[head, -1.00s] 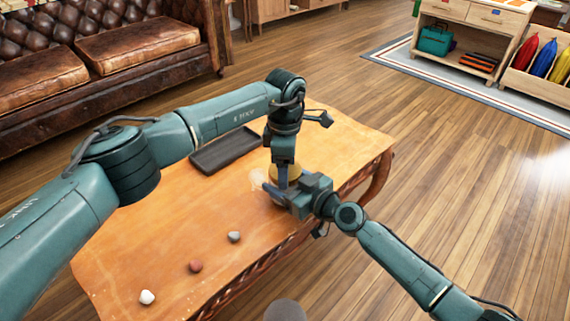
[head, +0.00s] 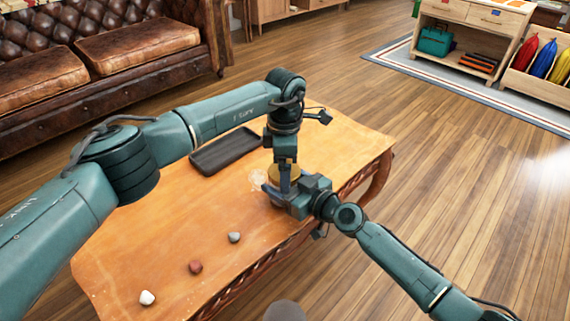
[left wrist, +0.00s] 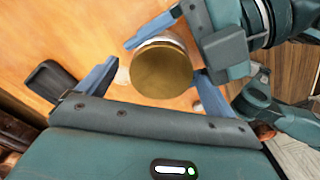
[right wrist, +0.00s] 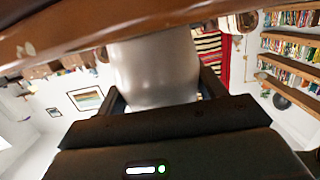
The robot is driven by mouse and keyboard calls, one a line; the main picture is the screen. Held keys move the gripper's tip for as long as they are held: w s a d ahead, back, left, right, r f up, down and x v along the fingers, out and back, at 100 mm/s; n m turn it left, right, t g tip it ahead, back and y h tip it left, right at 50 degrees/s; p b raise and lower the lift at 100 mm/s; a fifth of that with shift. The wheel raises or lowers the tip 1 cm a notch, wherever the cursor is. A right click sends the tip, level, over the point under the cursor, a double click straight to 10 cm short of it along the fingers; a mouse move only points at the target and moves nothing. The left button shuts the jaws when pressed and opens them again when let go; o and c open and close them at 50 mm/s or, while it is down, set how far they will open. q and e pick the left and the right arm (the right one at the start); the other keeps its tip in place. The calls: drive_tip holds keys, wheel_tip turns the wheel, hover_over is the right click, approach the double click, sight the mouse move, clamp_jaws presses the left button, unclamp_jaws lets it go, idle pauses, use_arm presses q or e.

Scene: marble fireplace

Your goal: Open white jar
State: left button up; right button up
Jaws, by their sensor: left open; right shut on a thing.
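The white jar has a round gold lid (left wrist: 161,73), which faces my left wrist camera. Its pale body (right wrist: 155,70) fills the gap between the fingers of my right gripper. In the head view the gold lid (head: 291,171) shows behind my grippers, near the table's right end; most of the jar is hidden. My right gripper (head: 277,193) is shut on the jar body from the side. My left gripper (left wrist: 155,82) points down above the jar, open, with a finger on either side of the lid. I cannot tell whether either finger touches it.
A leather sofa (head: 110,50) stands behind.

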use_arm(q)
wheel_tip(320, 180, up, 4)
drive_tip(key=shift+r, duration=0.2)
drive_tip(key=shift+c, duration=0.3)
wheel_tip(320, 180, up, 2)
drive_tip(key=m, duration=0.7)
drive_tip(key=r+m, duration=0.1)
drive_tip(key=shift+r+m, duration=0.1)
drive_tip(key=shift+m, duration=0.3)
wheel_tip(320, 180, down, 8)
drive_tip(key=shift+r, duration=0.1)
